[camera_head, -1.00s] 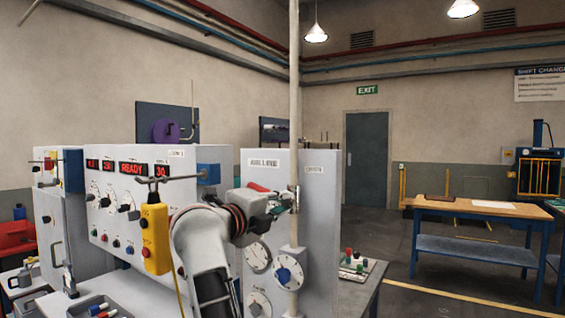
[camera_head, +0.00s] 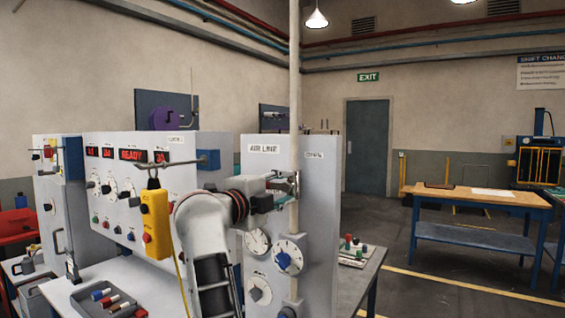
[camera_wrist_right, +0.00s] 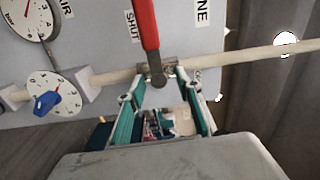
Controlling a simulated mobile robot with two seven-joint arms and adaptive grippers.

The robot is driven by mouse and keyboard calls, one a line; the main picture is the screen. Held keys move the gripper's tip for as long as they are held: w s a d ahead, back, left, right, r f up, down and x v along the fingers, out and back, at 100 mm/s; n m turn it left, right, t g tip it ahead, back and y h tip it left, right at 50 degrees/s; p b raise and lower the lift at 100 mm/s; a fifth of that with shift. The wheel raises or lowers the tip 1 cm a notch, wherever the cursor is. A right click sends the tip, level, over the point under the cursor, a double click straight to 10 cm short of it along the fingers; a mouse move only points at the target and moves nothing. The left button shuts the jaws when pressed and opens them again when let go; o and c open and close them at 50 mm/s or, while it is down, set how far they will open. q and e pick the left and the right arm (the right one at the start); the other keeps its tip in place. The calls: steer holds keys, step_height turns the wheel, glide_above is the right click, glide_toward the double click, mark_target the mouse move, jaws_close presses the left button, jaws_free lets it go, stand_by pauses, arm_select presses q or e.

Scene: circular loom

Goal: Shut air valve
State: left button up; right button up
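The air valve has a red lever (camera_wrist_right: 147,24), seen large in the right wrist view. The lever lies across the pale pipe (camera_wrist_right: 245,50), with its pivot on the pipe's metal valve body (camera_wrist_right: 155,71). A "SHUT" label (camera_wrist_right: 131,27) is on the panel beside the lever. My right gripper (camera_wrist_right: 160,92) is open; its two teal-padded fingers are apart near the valve body, and I see no grip on the lever. In the head view the right gripper (camera_head: 284,190) is at the pipe in front of the "AIR LINE" panel (camera_head: 320,215). My left gripper is out of view.
A blue dial knob (camera_wrist_right: 46,103) is beside the pipe. A yellow pendant (camera_head: 156,222) hangs left of my right arm. A tray (camera_head: 108,302) of coloured parts lies on the bench. A wooden-topped table (camera_head: 478,195) stands to the right, with open floor before it.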

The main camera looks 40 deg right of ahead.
steer(key=shift+a, duration=0.35)
steer(key=v, duration=0.7)
steer(key=shift+a+f, duration=0.1)
steer(key=x, duration=0.7)
steer(key=shift+w+d, duration=0.1)
steer(key=shift+d, duration=0.15)
steer(key=shift+a+m, duration=0.1)
steer(key=shift+m, duration=0.8)
